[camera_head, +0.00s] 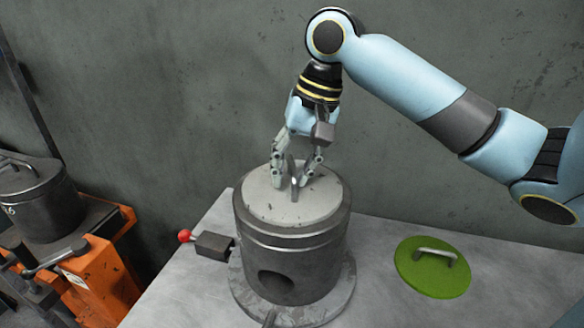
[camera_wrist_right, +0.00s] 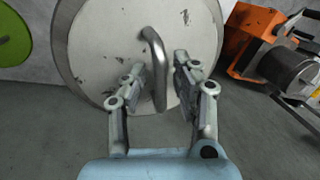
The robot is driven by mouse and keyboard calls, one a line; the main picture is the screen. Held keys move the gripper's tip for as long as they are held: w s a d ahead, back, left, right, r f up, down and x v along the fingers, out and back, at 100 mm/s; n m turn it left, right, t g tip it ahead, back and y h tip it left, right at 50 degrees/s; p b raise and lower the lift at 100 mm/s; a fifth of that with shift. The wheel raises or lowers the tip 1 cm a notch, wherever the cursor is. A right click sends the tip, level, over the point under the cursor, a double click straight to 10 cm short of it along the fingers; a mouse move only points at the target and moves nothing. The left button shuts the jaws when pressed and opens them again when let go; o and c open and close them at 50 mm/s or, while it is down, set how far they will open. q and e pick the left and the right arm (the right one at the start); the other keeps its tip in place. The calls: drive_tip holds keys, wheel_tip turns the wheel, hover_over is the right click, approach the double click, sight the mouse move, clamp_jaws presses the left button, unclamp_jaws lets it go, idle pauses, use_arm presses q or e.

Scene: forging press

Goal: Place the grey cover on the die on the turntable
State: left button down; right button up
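The grey cover (camera_head: 315,200) is a light round disc with a bent metal handle (camera_wrist_right: 158,80). It lies on top of the dark cylindrical die (camera_head: 330,255), which stands on the round turntable (camera_head: 345,292). My right gripper (camera_head: 296,178) is at the cover from above, with its fingers on both sides of the handle. In the right wrist view, the fingers of my right gripper (camera_wrist_right: 160,85) stand apart with gaps to the handle between them. My left gripper is in neither view.
A green cover (camera_head: 433,267) with a handle lies on the grey table (camera_head: 385,305) at the right. A red-knobbed lever (camera_head: 185,236) sticks out left of the die. At far left, a dark pot (camera_head: 42,205) stands beside an orange machine (camera_head: 100,275).

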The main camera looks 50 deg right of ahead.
sight(311, 185)
drive_tip(key=v, duration=1.2)
drive_tip(key=shift+r+b, duration=0.2)
drive_tip(key=shift+b, duration=0.1)
drive_tip(key=shift+f, duration=0.1)
